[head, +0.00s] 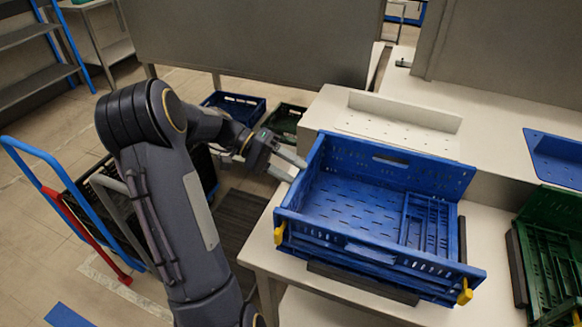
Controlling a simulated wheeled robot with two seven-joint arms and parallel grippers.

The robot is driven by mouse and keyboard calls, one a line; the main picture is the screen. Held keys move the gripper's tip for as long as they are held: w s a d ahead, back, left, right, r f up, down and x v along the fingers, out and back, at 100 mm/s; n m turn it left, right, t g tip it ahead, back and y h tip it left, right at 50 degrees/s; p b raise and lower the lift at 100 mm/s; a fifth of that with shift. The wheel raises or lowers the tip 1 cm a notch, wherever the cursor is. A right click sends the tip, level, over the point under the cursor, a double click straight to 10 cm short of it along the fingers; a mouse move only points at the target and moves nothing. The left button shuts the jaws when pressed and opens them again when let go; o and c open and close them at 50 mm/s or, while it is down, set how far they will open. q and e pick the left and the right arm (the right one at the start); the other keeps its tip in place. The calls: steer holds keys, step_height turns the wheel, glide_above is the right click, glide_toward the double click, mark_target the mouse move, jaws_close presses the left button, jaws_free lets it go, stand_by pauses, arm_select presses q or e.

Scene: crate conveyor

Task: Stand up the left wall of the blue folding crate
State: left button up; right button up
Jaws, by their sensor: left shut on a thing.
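The blue folding crate (345,205) sits on the pale table at the centre right of the head view. Its left wall (309,171) is raised and looks close to upright; I cannot tell its exact angle. The back wall (425,174) stands up. The right wall (428,222) lies folded down inside over the slotted floor. Yellow latches (465,292) show at the front corners. My left gripper (296,170) reaches in from the left and is shut on the left wall near the middle of its top edge. Its fingertips are partly hidden at the wall. My right gripper is not in view.
A green crate (549,255) stands at the right, and a blue crate part (555,155) lies behind it. A pale perforated ledge (395,125) is behind the blue crate. A cart with a blue handle (40,155) stands on the floor at left.

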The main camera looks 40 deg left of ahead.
arm_select(q)
steer(key=shift+s, duration=0.1)
steer(key=v, duration=0.7)
steer(key=shift+a+r, duration=0.15)
steer(key=shift+a, duration=0.15)
stand_by(0.7)
